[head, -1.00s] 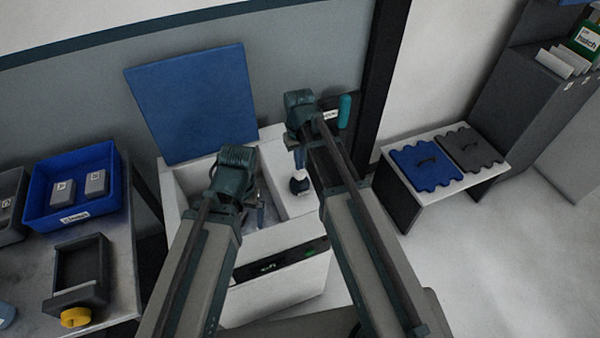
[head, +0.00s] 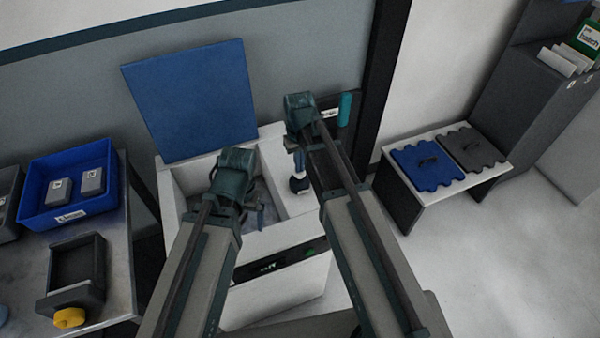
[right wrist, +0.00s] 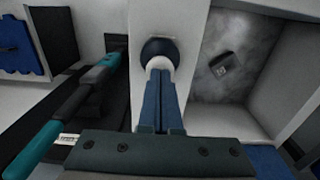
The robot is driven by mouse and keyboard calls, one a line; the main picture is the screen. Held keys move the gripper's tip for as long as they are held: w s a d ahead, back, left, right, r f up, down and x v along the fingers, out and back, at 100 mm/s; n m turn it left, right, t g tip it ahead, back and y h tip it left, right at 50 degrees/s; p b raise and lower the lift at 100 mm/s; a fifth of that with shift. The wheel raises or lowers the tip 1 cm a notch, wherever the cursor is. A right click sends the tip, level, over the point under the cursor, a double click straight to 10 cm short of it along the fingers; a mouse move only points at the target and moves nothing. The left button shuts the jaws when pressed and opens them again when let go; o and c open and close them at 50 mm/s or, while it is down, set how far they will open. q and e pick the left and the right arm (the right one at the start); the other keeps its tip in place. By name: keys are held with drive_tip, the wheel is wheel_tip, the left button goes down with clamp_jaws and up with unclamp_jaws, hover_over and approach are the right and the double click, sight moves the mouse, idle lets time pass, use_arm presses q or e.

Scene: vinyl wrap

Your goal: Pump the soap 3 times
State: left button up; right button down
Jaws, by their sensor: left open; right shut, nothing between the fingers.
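The soap dispenser (head: 299,185) has a dark round body and a white top, and stands on the right ledge of the white box. It also shows in the right wrist view (right wrist: 160,48), straight beyond my fingertips. My right gripper (head: 299,163) is shut and empty, with its blue fingers (right wrist: 160,105) pointing down over the dispenser's white top. I cannot tell whether they touch it. My left gripper (head: 258,212) is open over the basin of the box, its fingers partly hidden by the arm.
The white box (head: 290,262) has a raised blue lid (head: 195,100) behind it. A small dark block (right wrist: 223,66) lies in the basin. A teal-handled tool (head: 345,108) stands right of my right gripper. A table with a blue bin (head: 38,215) is at left, a low bench (head: 490,172) at right.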

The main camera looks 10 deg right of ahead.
drive_tip(key=shift+f+b, duration=0.35)
drive_tip(key=shift+f, duration=0.15)
drive_tip(key=shift+r+p, duration=1.6)
drive_tip(key=shift+r, duration=0.05)
drive_tip(key=shift+f, duration=0.3)
drive_tip(key=shift+f+b, duration=1.3)
drive_tip(key=shift+b, duration=0.3)
drive_tip(key=shift+r, duration=0.2)
drive_tip(key=shift+r+p, duration=1.4)
drive_tip(key=shift+p, duration=0.2)
